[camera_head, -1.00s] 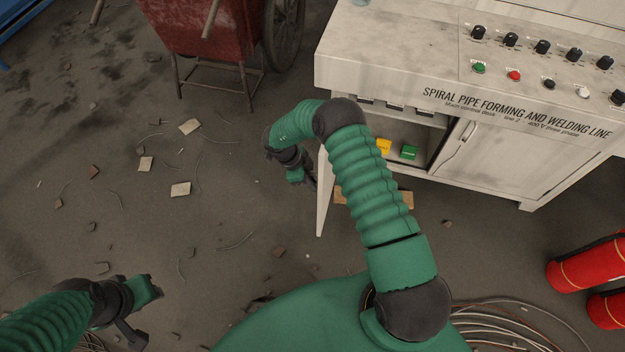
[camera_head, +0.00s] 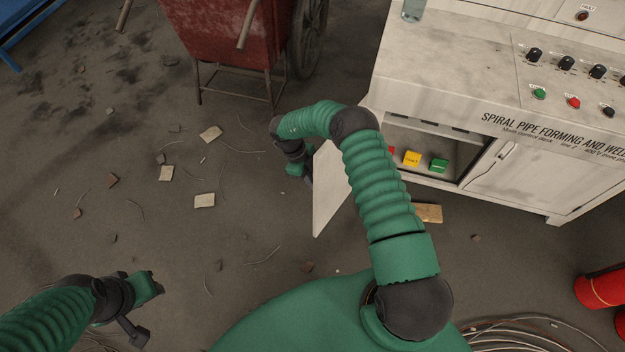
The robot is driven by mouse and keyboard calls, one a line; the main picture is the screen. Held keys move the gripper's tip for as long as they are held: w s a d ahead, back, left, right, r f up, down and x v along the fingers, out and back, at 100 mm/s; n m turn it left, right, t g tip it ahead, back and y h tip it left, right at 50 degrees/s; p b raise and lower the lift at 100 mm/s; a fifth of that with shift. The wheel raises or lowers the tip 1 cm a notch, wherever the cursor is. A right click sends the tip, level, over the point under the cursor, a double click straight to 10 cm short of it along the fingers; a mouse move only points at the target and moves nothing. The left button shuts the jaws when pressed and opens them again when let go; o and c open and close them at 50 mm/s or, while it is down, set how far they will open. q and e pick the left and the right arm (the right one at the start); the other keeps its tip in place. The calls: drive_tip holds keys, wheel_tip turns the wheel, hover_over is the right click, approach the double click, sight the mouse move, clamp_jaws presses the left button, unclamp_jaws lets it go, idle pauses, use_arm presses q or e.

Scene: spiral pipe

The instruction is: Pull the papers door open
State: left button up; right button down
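The control desk (camera_head: 400,75) stands at the upper right. Its left cabinet door (camera_head: 330,188) is swung wide open, pointing toward me and to the left. My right gripper (camera_head: 305,175) is at the outer left side of that door, close to or touching its face; its fingers are partly hidden by the door, so their opening cannot be made out. Inside the cabinet, red, yellow (camera_head: 411,158) and green (camera_head: 438,165) items sit on a shelf. My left gripper (camera_head: 155,285) is at the lower left, away from the desk; its finger gap is unclear.
A red wheelbarrow (camera_head: 225,40) stands behind, left of the desk. A wooden block (camera_head: 428,213) lies on the floor below the cabinet. Red cylinders (camera_head: 602,289) and coiled cable (camera_head: 520,335) are at the lower right. Scraps litter the open floor at left.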

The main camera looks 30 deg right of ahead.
drive_tip(key=c, duration=1.5)
unclamp_jaws()
drive_tip(key=p+v, duration=0.3)
drive_tip(key=v, duration=1.3)
drive_tip(key=shift+r, duration=0.4)
drive_tip(key=shift+w, duration=0.1)
